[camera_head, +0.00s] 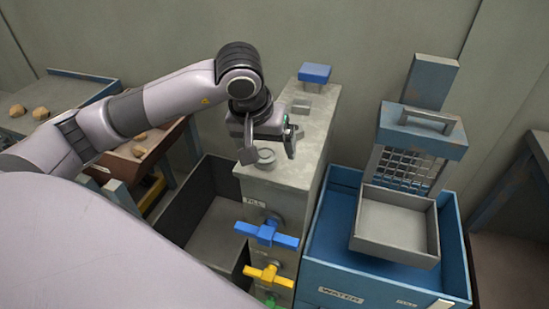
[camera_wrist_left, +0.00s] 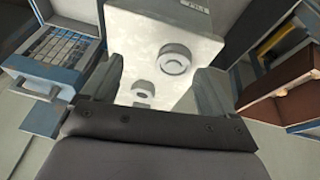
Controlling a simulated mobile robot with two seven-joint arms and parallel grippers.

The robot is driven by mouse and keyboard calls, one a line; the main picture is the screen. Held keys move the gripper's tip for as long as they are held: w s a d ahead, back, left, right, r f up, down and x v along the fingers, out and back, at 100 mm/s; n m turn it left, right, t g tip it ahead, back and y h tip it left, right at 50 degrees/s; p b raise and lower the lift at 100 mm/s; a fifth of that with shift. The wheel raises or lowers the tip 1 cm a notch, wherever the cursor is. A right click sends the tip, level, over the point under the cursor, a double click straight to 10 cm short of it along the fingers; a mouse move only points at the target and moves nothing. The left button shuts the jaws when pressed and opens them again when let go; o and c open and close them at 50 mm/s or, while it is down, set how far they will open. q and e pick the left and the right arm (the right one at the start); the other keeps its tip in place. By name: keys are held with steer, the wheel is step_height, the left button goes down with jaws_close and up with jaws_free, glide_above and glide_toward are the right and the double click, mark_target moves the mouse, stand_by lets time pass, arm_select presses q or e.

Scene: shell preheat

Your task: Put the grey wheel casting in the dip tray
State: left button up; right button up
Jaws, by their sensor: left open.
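The grey wheel casting (camera_head: 264,157) appears as a small round grey piece on the pale top of the valve cabinet. In the left wrist view, a larger round grey piece with a raised rim (camera_wrist_left: 175,52) looks like it. My left gripper (camera_head: 268,155) is open, its fingers pointing down at the cabinet top around the casting's place in the head view; no grip shows, and its exact height is unclear. The dip tray (camera_head: 394,226) is a shallow, empty grey tray with a mesh back, at the blue water tank on the right. My right gripper is out of view.
The cabinet (camera_head: 312,135) carries a blue-topped block (camera_head: 314,72) and a small grey block (camera_head: 301,104) behind. Blue (camera_head: 268,233) and yellow (camera_head: 268,275) valve handles stick out in front. The blue tank (camera_head: 325,245) has raised walls. A brown tray table stands left.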

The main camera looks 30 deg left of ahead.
mark_target(264, 155)
arm_select(q)
steer(key=shift+w+a+r+y, duration=0.15)
steer(key=shift+a+r+y, duration=0.1)
steer(key=shift+a, duration=0.2)
steer(key=shift+w+a+r+y, duration=0.15)
steer(key=shift+a+r+y, duration=0.1)
steer(key=shift+a, duration=0.15)
steer(key=shift+w+a+t, duration=0.15)
steer(key=shift+a+t, duration=0.1)
steer(key=shift+t, duration=0.05)
steer(key=shift+s+p+x, duration=0.2)
steer(key=shift+p+x, duration=0.1)
steer(key=shift+x, duration=1.4)
steer(key=shift+s+p+x, duration=0.2)
steer(key=shift+p+x, duration=0.1)
steer(key=shift+x, duration=1.4)
steer(key=shift+f, duration=0.15)
steer(key=c, duration=1.2)
steer(key=shift+c, duration=0.5)
